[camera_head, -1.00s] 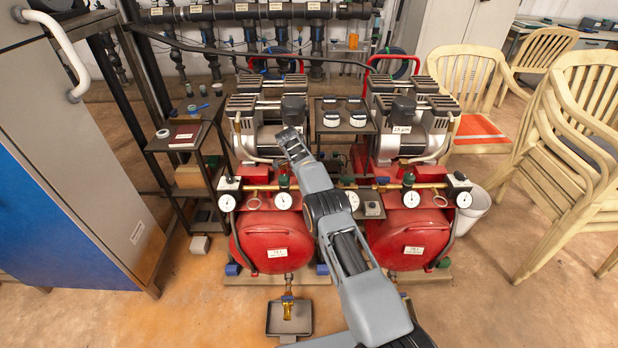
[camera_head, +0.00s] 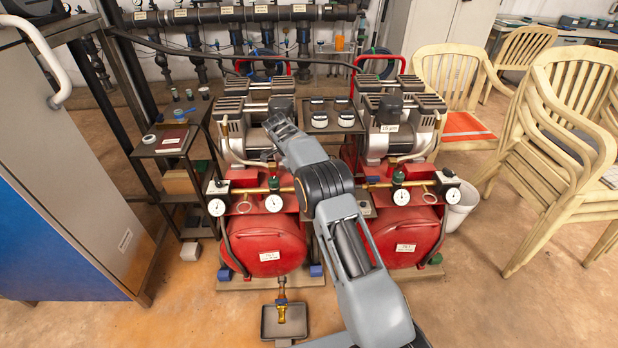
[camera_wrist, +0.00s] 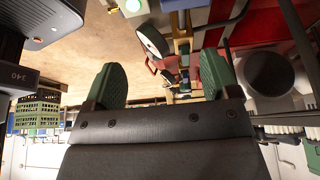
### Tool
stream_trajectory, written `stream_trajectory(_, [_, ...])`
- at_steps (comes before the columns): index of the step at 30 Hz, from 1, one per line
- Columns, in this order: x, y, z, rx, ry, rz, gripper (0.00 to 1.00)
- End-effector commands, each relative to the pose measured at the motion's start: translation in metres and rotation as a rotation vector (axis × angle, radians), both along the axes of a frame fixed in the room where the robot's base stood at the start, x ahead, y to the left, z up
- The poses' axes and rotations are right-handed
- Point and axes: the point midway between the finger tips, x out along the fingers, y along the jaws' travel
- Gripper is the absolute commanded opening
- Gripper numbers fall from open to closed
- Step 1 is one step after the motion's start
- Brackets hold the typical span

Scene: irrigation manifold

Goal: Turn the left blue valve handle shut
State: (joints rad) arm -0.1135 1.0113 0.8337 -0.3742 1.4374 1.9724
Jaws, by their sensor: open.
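My gripper (camera_head: 280,128) is in front of the left compressor in the head view, above the brass pipe. In the wrist view my gripper (camera_wrist: 165,84) shows two green fingertips wide apart, with nothing between them. I cannot pick out the left blue valve handle for certain. A brass drain fitting (camera_head: 281,308) hangs under the left red tank (camera_head: 262,245), over a dark square tray (camera_head: 302,318). A gauge and a small blue part (camera_wrist: 184,47) show beyond the fingers in the wrist view. My arm hides part of the brass pipe and the right tank.
A dark pipe manifold (camera_head: 215,14) with tags runs along the back wall, behind the compressors. A shelf stand (camera_head: 165,140) and a grey-blue cabinet (camera_head: 60,170) stand at left. Stacked cream chairs (camera_head: 565,150) stand at right. The floor in front is mostly clear.

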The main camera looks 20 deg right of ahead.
Motion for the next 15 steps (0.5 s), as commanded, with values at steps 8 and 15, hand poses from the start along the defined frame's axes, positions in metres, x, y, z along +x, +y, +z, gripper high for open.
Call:
stream_trajectory(8, [-0.04,0.0,0.032,0.0,0.0,0.0,0.81])
stream_trajectory(15, [-0.074,0.0,0.047,0.0,-0.001,0.0,0.81])
